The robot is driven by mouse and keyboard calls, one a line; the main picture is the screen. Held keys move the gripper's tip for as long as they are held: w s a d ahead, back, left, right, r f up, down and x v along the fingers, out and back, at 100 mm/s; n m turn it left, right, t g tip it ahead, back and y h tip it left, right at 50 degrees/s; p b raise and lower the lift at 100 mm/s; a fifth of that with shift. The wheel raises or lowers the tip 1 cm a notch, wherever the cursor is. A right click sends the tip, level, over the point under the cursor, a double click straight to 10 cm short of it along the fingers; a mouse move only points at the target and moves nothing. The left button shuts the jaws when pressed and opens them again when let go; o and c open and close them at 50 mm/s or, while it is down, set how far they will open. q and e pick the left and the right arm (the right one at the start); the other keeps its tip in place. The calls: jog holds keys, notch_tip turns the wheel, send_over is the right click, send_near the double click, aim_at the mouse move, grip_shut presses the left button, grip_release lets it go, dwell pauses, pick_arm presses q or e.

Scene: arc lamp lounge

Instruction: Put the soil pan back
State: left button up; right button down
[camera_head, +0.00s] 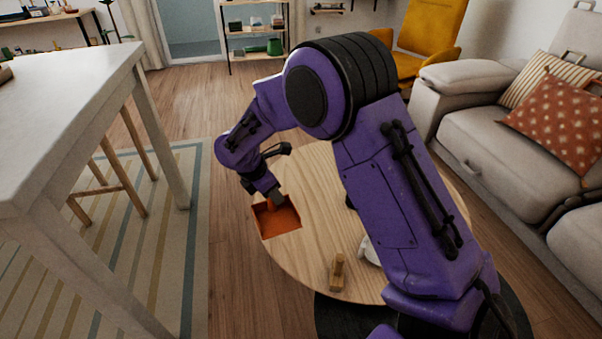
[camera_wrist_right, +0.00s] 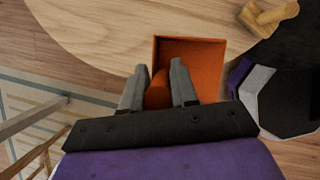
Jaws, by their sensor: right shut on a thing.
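The soil pan (camera_head: 278,218) is an orange, square, shallow pan at the left edge of the round wooden table (camera_head: 315,190). My left gripper is not in view.
A small wooden tool (camera_head: 337,272) lies near the table's front edge. A white object (camera_head: 369,251) is partly hidden behind my right arm. A tall white table (camera_head: 70,110) stands at left, a grey sofa (camera_head: 490,120) at right.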

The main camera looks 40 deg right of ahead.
aim_at(286, 195)
jog(key=d+n, duration=0.1)
jog(key=d+n+t, duration=0.1)
jog(key=n, duration=0.1)
jog(key=d+n, duration=0.1)
jog(key=shift+s+f+n+t, duration=0.15)
jog(key=shift+f+n+t, duration=0.15)
jog(key=shift+t, duration=0.1)
jog(key=shift+d+f+n+t+y+p, duration=0.15)
jog(key=shift+d+n+t+y+p, duration=0.25)
jog(key=shift+n, duration=0.7)
jog(key=w+d+f+b, duration=0.1)
jog(key=w+d+f, duration=0.2)
jog(key=f, duration=0.1)
jog(key=w+d+f+b, duration=0.2)
jog(key=w+d+f, duration=0.1)
jog(key=d+f, duration=0.1)
jog(key=w+d+f+b, duration=0.2)
jog(key=w+d+f, duration=0.1)
jog(key=d+f, duration=0.1)
jog(key=shift+f, duration=0.6)
jog(key=shift+a+r, duration=0.1)
jog(key=c, duration=0.9)
grip_release()
